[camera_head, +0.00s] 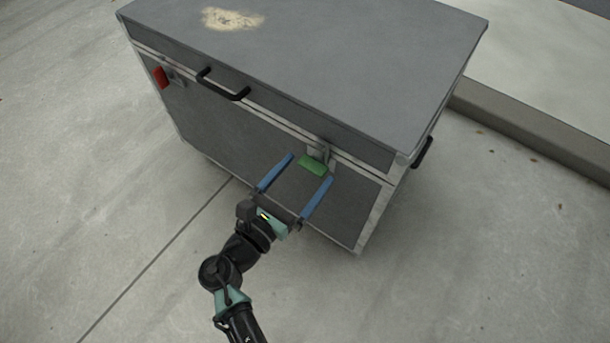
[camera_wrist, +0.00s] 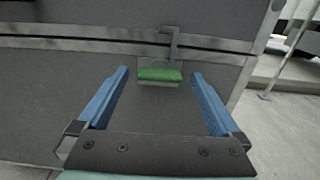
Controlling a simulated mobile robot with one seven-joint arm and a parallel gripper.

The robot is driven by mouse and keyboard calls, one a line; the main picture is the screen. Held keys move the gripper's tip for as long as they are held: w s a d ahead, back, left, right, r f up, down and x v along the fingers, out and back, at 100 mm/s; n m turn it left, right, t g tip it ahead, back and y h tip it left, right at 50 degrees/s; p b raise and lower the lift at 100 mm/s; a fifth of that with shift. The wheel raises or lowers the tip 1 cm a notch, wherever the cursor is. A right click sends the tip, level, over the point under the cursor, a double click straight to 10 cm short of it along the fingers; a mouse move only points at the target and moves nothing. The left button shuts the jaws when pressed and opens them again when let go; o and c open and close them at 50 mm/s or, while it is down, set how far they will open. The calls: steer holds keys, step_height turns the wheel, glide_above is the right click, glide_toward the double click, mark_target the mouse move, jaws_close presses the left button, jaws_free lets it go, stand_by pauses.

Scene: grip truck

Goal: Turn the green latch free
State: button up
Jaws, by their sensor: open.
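The green latch (camera_head: 313,165) is on the front face of a grey case, just below the lid seam, toward the right. A metal hasp stands above it. In the wrist view the green latch (camera_wrist: 160,74) lies level, beyond the fingertips and roughly midway between them. My gripper (camera_head: 312,168) is open, with its two blue fingers spread wide and pointing at the case front. Whether a fingertip touches the case cannot be told.
The large grey case (camera_head: 240,135) has metal edges and stands on concrete. A red latch (camera_head: 160,77) is on its left front. A black handle (camera_head: 223,84) juts from the lid between the latches. A low kerb (camera_head: 535,130) runs behind at the right. The floor in front is clear.

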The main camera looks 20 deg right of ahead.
steer(key=shift+w+d, duration=0.2)
steer(key=shift+d, duration=0.1)
steer(key=c, duration=1.3)
